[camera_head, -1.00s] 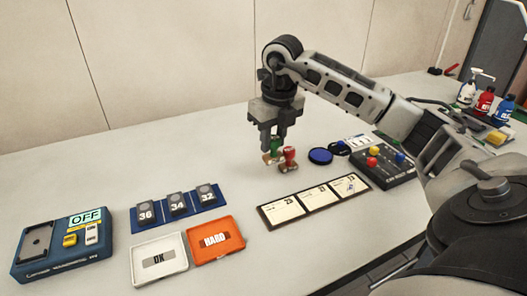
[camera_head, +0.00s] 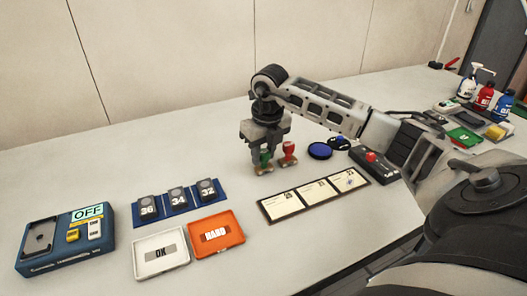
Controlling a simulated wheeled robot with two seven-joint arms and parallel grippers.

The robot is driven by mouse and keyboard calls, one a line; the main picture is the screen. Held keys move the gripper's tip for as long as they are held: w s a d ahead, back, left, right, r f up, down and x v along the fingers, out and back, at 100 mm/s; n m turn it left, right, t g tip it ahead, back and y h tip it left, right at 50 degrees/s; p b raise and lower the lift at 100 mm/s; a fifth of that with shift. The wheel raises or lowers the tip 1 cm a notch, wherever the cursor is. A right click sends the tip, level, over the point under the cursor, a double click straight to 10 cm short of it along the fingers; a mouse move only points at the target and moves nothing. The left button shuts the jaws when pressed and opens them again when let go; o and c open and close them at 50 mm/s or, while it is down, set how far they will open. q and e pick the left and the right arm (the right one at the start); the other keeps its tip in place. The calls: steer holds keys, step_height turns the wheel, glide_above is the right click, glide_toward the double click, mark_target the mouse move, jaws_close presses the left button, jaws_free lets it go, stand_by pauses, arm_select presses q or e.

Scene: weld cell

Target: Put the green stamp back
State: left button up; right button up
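The green stamp (camera_head: 265,159) stands upright on the table, or very close above it, just left of the red stamp (camera_head: 289,150). My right gripper (camera_head: 265,156) is pointing down with its fingers around the green stamp's handle. The fingers partly hide the stamp, and I cannot tell whether they press on it or stand slightly apart. My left gripper is not in view.
A card strip (camera_head: 313,198) lies in front of the stamps. The white OK tray (camera_head: 180,262) and orange HARD tray (camera_head: 238,230) are front left, near a blue device (camera_head: 35,265). A button box (camera_head: 384,164) sits under my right arm.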

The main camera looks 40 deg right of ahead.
mark_target(267, 155)
steer(key=o, duration=0.3)
step_height(267, 155, up, 12)
steer(key=s, duration=0.1)
steer(key=shift+s+a+r, duration=0.15)
steer(key=shift+s, duration=0.1)
stand_by(0.7)
